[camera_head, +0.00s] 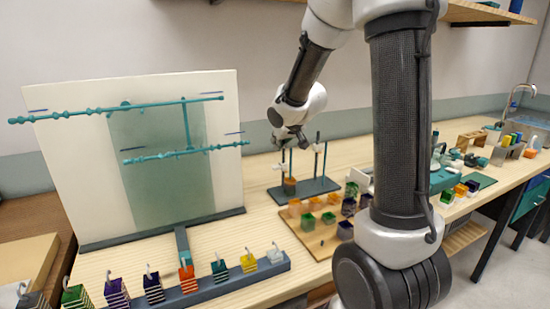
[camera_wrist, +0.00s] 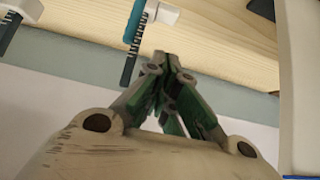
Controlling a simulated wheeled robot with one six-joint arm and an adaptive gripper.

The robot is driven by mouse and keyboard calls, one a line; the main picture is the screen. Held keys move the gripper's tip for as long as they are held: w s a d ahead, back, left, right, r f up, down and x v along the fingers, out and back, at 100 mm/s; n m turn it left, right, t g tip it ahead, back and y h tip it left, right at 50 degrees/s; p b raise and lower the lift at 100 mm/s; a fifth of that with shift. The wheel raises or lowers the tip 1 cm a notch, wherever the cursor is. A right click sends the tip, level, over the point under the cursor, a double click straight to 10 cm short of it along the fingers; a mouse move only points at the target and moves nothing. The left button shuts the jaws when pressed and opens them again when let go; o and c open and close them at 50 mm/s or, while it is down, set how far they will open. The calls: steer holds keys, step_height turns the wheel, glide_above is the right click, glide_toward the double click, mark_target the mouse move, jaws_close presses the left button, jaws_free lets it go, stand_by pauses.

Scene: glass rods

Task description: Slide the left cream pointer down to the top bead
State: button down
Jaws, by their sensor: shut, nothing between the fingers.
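A dark stand (camera_head: 304,190) on the bench carries upright thin rods. A small cream pointer (camera_head: 282,168) is on the left side, low on its rod; another cream pointer (camera_head: 318,147) sits higher on the right rod. My gripper (camera_head: 289,140) is above the left side of the stand. In the wrist view, my gripper (camera_wrist: 166,58) is shut with its fingertips together and empty. Beside it is a dark ridged rod (camera_wrist: 129,68) with a teal part (camera_wrist: 136,20) and a cream block (camera_wrist: 163,12). Which pointer this is, and the top bead, I cannot tell.
A large cream panel (camera_head: 70,165) with teal beaded bars (camera_head: 185,153) stands left. A wooden tray (camera_head: 313,242) of coloured cubes is in front of the stand. A grey rack (camera_head: 205,286) of striped, hooked blocks lies along the front edge.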

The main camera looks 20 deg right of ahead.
mark_target(275, 167)
steer(key=f, duration=0.1)
steer(key=w+f, duration=0.1)
steer(key=f, duration=0.1)
steer(key=w+f, duration=0.1)
steer(key=f, duration=0.1)
steer(key=shift+f, duration=0.5)
steer(key=shift+f, duration=0.85)
steer(key=r, duration=0.5)
steer(key=shift+s, duration=0.35)
steer(key=v, duration=0.8)
steer(key=shift+s+r, duration=0.2)
steer(key=shift+s, duration=0.15)
